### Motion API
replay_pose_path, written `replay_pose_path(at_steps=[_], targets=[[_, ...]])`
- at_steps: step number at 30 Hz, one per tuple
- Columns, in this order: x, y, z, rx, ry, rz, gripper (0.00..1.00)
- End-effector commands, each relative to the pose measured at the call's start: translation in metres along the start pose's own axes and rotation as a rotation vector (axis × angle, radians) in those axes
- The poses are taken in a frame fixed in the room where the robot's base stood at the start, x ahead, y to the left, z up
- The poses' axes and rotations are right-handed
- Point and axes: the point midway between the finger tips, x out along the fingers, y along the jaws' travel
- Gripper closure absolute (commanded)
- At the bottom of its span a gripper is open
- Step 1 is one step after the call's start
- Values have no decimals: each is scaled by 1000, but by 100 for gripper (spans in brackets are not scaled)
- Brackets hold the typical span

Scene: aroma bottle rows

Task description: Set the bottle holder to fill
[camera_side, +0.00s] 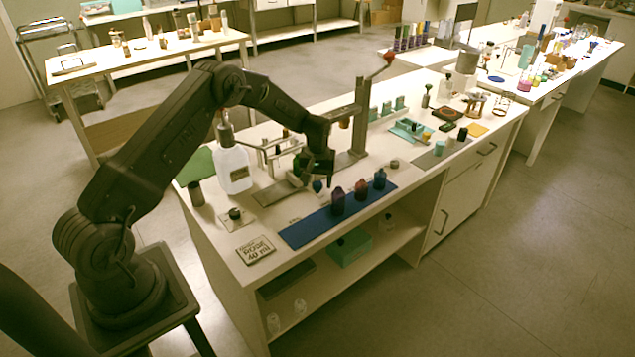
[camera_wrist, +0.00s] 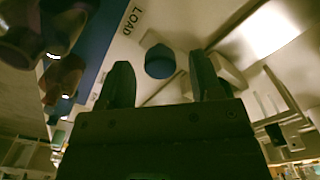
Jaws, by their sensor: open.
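My gripper (camera_side: 322,175) is open and points down over the near side of the filling stand (camera_side: 356,130). A round blue knob or cap (camera_wrist: 160,61) lies between and beyond the two open fingers (camera_wrist: 161,75) in the wrist view, with the word LOAD on the pale surface next to it. It also shows as a small blue top (camera_side: 317,186) just below the gripper in the side view. It seems to belong to the bottle holder, but the gripper hides much of that area. I cannot tell whether the fingers touch it.
A blue mat (camera_side: 300,232) along the front edge bears a purple bottle (camera_side: 338,202), a red bottle (camera_side: 361,190) and a blue bottle (camera_side: 379,179), close to my gripper. A card (camera_side: 255,249) reads ROSE 40 ml. A white jug (camera_side: 234,170) stands behind, left.

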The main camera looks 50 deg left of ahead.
Motion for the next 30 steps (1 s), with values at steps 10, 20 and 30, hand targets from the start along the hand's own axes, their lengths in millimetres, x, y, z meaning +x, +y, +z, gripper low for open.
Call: replay_pose_path(at_steps=[10, 20, 30], targets=[[7, 0, 0, 0, 1, 1, 41], [7, 0, 0, 0, 1, 0, 68], [7, 0, 0, 0, 0, 0, 100]])
